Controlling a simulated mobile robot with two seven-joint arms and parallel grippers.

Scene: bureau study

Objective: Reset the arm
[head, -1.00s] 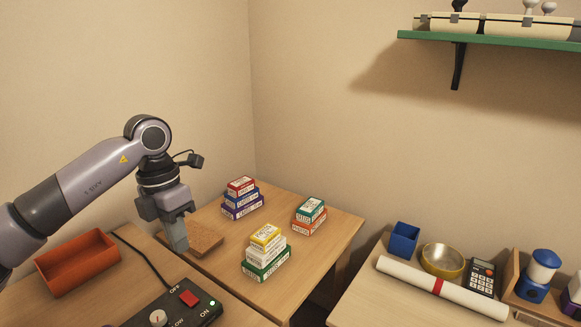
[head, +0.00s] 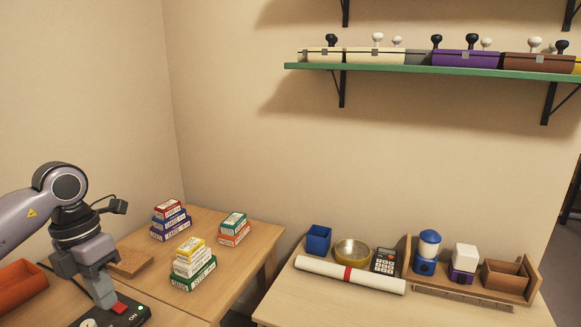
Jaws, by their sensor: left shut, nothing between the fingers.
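My left arm comes in from the left in the head view. My left gripper (head: 106,301) points down, its fingers shut and empty. Its tips are at the red switch (head: 120,307) of the black control box (head: 135,316), in front of or touching it; I cannot tell which. The box's "ON" label shows beside the switch. My right gripper is not in view.
Stacks of small labelled boxes stand on the wooden desk: one at the back (head: 170,221), one at right (head: 234,229), one in front (head: 192,265). A cork block (head: 130,262) and an orange tray (head: 20,285) are near my arm. A second desk holds a paper roll (head: 350,275).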

